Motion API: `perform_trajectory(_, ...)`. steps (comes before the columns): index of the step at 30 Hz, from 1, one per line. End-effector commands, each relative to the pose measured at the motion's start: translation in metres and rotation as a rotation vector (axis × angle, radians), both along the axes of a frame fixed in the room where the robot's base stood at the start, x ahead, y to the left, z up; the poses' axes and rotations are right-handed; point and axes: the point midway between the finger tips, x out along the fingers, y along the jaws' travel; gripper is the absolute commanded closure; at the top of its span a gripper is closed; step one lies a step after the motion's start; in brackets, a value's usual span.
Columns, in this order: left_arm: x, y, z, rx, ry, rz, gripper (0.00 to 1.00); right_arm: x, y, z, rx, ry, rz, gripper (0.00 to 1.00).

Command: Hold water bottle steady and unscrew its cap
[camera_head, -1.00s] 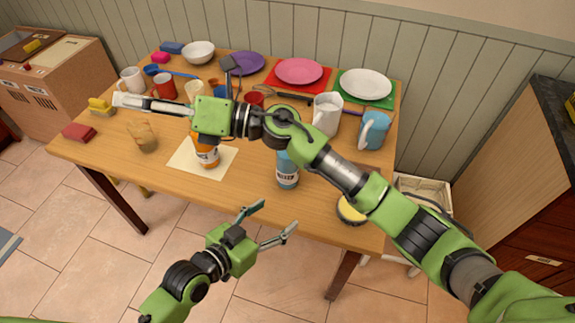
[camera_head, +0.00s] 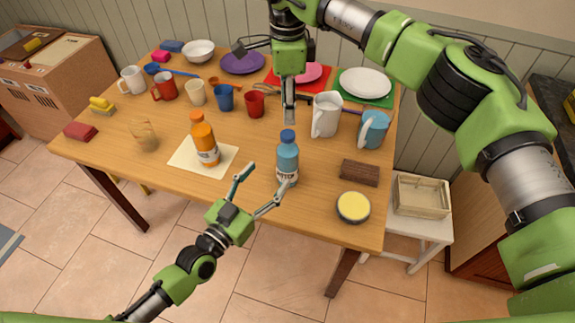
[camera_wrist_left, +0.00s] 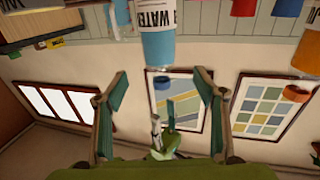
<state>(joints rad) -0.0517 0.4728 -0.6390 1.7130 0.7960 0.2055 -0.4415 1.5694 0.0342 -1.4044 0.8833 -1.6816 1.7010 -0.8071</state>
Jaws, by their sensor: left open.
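The blue water bottle (camera_head: 288,158) stands upright near the table's front edge, with its darker blue cap (camera_head: 287,136) on top. My left gripper (camera_head: 265,180) is open and empty in front of the bottle, its right fingertip near the lower body. In the left wrist view, which is upside down, the bottle (camera_wrist_left: 158,45) appears ahead of the spread fingers, with nothing between them. My right gripper (camera_head: 264,83) is above the table behind the bottle. Its fingers are spread, one out to the left and one pointing down near the cap; it holds nothing.
An orange bottle (camera_head: 204,135) stands on a pale sheet (camera_head: 225,161) to the left. A brown block (camera_head: 360,173) and a round yellow-topped container (camera_head: 353,207) lie right of the water bottle. A white pitcher (camera_head: 326,115) and a blue mug (camera_head: 374,128) stand behind right.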

Motion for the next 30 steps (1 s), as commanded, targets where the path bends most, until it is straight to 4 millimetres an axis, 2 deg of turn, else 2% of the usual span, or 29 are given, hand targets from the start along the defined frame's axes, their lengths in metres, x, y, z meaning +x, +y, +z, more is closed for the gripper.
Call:
perform_trajectory(9, 0.056, -0.035, 0.002, -0.002, -0.003, -0.001, 0.36, 0.000, 0.001, 0.000, 0.004, 0.000, 0.000, 0.61)
perform_trajectory(15, 0.081, -0.050, 0.001, 0.000, -0.001, -0.001, 0.36, 0.000, 0.001, 0.000, 0.004, 0.000, 0.001, 0.61)
perform_trajectory(21, 0.092, -0.058, 0.000, 0.000, 0.001, -0.001, 0.36, 0.000, 0.001, 0.000, 0.004, 0.000, 0.001, 0.61)
perform_trajectory(30, 0.093, -0.058, 0.000, 0.000, 0.001, -0.001, 0.36, -0.001, 0.001, 0.000, 0.004, 0.000, 0.001, 0.61)
